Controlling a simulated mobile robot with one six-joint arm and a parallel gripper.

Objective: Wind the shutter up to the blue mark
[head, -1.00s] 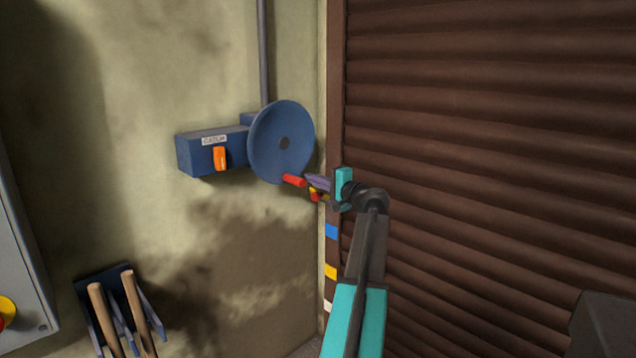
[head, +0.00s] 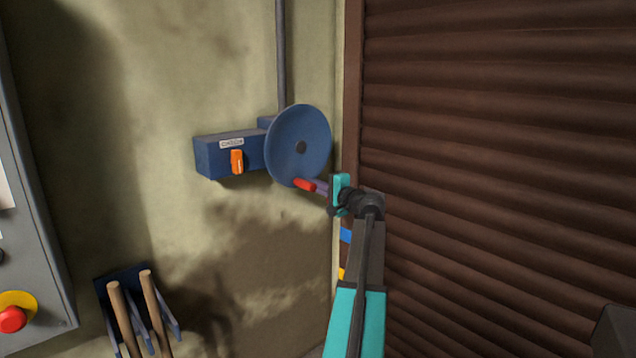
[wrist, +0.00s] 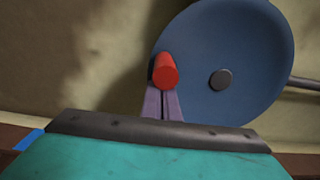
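The blue disc-shaped winding wheel (head: 290,130) is on the wall left of the brown shutter (head: 500,120). Its red handle (head: 305,185) sits low on the rim; in the wrist view the red handle (wrist: 165,70) points toward the camera. My gripper (head: 320,188) is at the handle from the right. Its purple fingers (wrist: 162,98) are close together with a thin gap, and the handle hides their tips, so I cannot tell whether they grip it. The blue mark (head: 346,235) is on the shutter's side frame, partly behind my arm. The shutter's bottom edge is out of view.
A blue box with an orange lever (head: 237,162) is left of the wheel. A yellow mark (head: 341,273) is below the blue one. A rack with wooden handles (head: 155,310) is at lower left, and a grey panel with a red button (head: 12,319) at far left.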

